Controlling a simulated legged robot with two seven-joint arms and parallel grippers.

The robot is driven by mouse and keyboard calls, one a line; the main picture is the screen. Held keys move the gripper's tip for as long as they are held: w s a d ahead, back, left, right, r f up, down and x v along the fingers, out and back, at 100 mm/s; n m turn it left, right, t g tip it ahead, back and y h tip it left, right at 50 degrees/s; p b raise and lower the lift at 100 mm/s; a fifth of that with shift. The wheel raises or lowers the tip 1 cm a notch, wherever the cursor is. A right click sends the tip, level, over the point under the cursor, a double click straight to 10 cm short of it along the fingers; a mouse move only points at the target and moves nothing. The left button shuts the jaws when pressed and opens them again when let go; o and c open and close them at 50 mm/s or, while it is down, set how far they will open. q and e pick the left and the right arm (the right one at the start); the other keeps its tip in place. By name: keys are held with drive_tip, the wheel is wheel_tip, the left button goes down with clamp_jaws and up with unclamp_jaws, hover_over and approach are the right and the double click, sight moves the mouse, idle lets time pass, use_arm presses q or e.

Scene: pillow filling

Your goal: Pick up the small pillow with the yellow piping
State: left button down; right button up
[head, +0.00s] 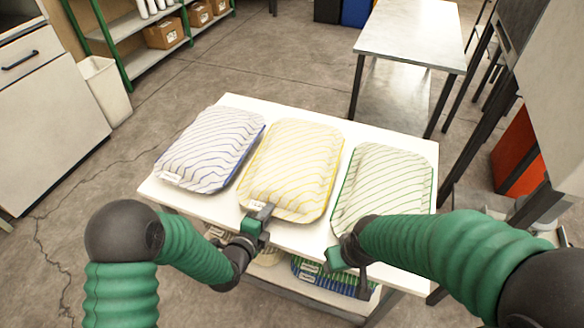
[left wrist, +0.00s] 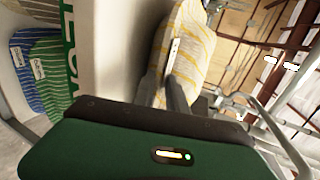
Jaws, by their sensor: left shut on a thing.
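The small yellow-striped pillow with yellow piping (head: 290,165) lies in the middle of the white table. My left gripper (head: 264,213) is at the pillow's near edge and is shut on it. In the left wrist view the fingers (left wrist: 176,95) meet the edge of the yellow pillow (left wrist: 190,50), beside its white label. The pillow still appears to rest on the tabletop. My right gripper (head: 350,262) is at the table's front edge, below the green-striped pillow, touching no pillow that I can see. Its finger gap is not clear.
A blue-striped pillow (head: 212,150) lies left of the yellow one, and a green-striped pillow (head: 385,187) lies right. More striped fabric (head: 330,277) sits on the shelf under the white table (head: 340,131). A second, bare table (head: 405,35) stands behind.

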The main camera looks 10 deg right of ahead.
use_arm(q)
wheel_tip(320, 180, up, 45)
drive_tip(key=g+y+p, duration=0.5)
drive_tip(key=g+p, duration=0.4)
drive_tip(key=p, duration=3.7)
drive_tip(key=shift+y+p, duration=0.3)
drive_tip(key=shift+y, duration=0.1)
drive_tip(key=shift+d, duration=0.1)
